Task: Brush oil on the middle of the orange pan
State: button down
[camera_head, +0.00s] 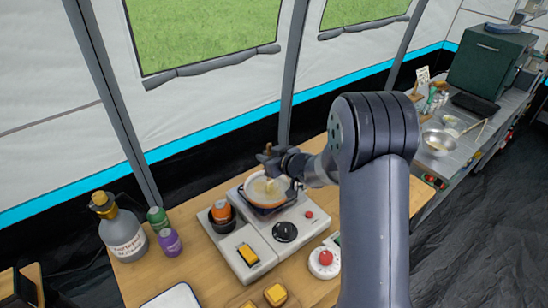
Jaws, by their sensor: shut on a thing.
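The orange pan (252,194) sits on the back part of a white stove unit (300,226). Its inside is pale. My gripper (270,160) is directly over the pan and shut on a brush (270,181). The brush is pale yellowish and points down into the pan. Its lower end appears to be at the pan's inside, but whether it touches the bottom is too small to tell. My gripper and wrist cover the pan's far right rim.
An orange-topped item in a dark cup (222,212) stands left of the pan. A grey jug (122,236), a green can (157,218) and a purple can (170,241) stand at the left. A red-knobbed white device (324,262) sits front right. A metal counter with a bowl (438,143) is farther right.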

jog(key=shift+a+b, duration=0.5)
jog(key=shift+a, duration=2.05)
jog(key=shift+w+d+p, duration=1.4)
jog(key=shift+d+p, duration=1.3)
jog(key=shift+d, duration=1.5)
jog(key=a+b, duration=0.2)
jog(key=a, duration=0.6)
jog(key=shift+s+a, duration=0.25)
jog(key=shift+s, duration=0.05)
jog(key=shift+r, duration=0.1)
jog(key=shift+r+p, duration=1.75)
jog(key=shift+r, duration=1.15)
jog(key=shift+r, duration=0.1)
jog(key=shift+r, duration=1.4)
